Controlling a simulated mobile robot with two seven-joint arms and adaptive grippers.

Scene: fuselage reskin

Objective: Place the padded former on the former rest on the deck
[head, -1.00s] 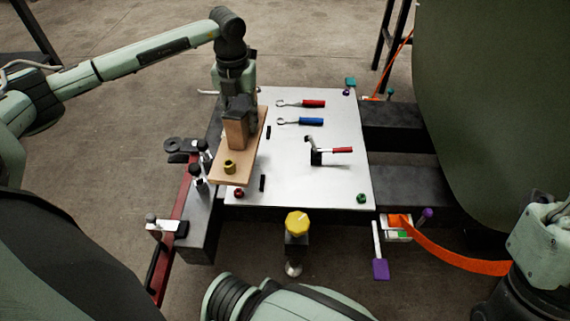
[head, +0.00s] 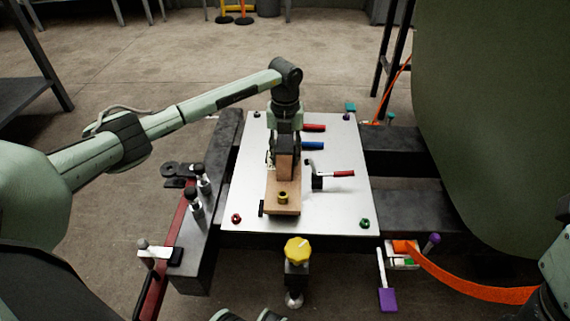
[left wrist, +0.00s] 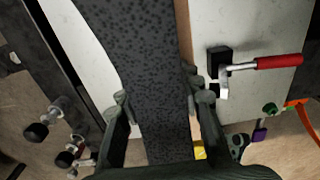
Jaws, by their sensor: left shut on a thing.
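The padded former shows in the head view as a tan board with a brown block (head: 285,166) and a yellow-ringed hole at its near end. In the left wrist view the former shows a dark speckled face (left wrist: 150,70). My left gripper (head: 284,145), also in the left wrist view (left wrist: 157,92), is shut on it. The former is over the middle of the white deck (head: 335,217); I cannot tell whether it touches. A short black bar (head: 261,208), perhaps part of the former rest, shows at its near left edge; the remainder is hidden. My right gripper is out of view.
A red-handled clamp (head: 330,173) stands just right of the former, with red (head: 314,128) and blue (head: 312,146) handled tools behind it. A yellow knob (head: 297,250) stands at the deck's front. An orange strap (head: 470,283) lies at right.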

